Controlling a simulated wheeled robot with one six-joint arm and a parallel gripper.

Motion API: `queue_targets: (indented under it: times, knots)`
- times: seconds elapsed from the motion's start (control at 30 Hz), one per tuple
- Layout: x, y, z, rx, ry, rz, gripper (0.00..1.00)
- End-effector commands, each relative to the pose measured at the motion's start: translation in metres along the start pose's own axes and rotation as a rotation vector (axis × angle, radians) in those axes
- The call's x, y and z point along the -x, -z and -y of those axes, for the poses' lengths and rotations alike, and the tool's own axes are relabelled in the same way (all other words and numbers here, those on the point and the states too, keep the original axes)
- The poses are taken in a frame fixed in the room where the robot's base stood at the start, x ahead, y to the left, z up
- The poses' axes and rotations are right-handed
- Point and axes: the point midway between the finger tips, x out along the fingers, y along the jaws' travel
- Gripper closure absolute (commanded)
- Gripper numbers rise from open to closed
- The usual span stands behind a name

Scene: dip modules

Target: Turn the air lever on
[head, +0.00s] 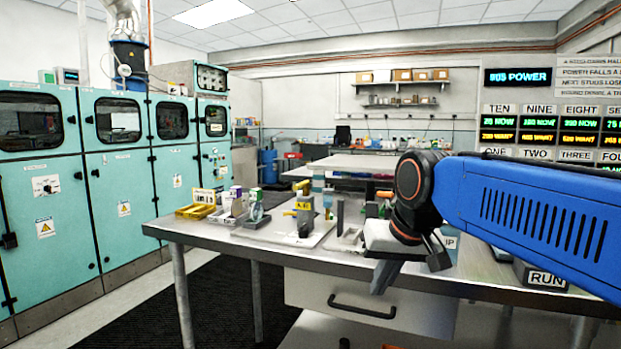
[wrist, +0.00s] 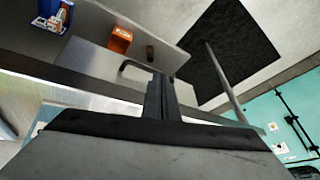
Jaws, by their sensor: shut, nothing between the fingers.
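A small grey post with a yellow label (head: 303,204), its lettering too small to read surely, stands on a pale plate on the bench. A yellow-orange lever (head: 301,185) shows at its top; I cannot tell for certain that it is the air lever, or how it is set. My gripper (head: 384,278) hangs at the bench's front edge, right of the post and apart from it. In the wrist view my gripper (wrist: 158,95) has its fingers together with nothing between them. My arm hides part of the bench top behind it.
The metal bench (head: 240,234) has a drawer with a black handle (head: 361,308). Yellow trays (head: 195,211) and small boxes stand at its left end. A RUN block (head: 545,278) is at right. Teal cabinets (head: 118,205) line the left wall. A black mat (head: 215,310) covers open floor.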

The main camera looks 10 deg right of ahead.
Motion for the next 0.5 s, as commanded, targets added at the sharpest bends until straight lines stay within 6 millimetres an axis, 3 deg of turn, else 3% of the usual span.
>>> queue_targets:
  times: [0.1,0.5]
  knots:
    - [0.021,0.045,0.013,-0.048,0.013,-0.011,1.00]
    - [0.079,0.180,0.054,-0.204,0.068,-0.039,1.00]
